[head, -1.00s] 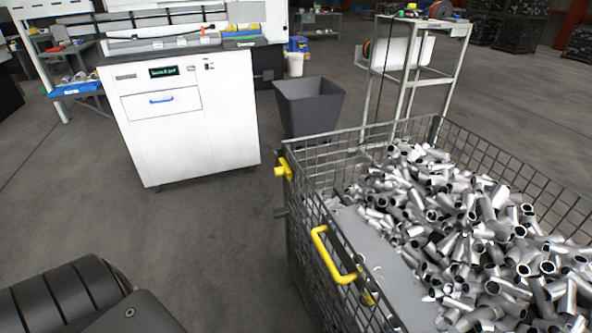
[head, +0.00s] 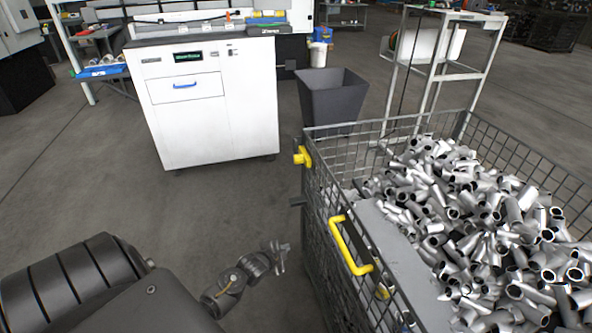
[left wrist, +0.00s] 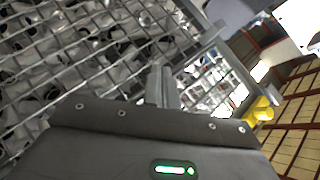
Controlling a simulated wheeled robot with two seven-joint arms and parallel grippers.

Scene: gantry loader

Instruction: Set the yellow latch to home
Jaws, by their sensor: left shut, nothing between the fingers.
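My left gripper (head: 281,258) is left of the bin's side, below and apart from the latch. Its fingers (left wrist: 161,84) are shut with nothing between them and point toward the mesh in the left wrist view. A yellow handle (head: 346,247) is on the same bin side, right of the latch. My right gripper is not in view.
The bin is heaped with grey metal tubes (head: 470,215). A white cabinet (head: 205,110) with a blue-handled drawer stands behind at the left. A dark waste bin (head: 333,98) and a metal shelf cart (head: 440,65) stand behind the cage. The floor between the cabinet and cage is clear.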

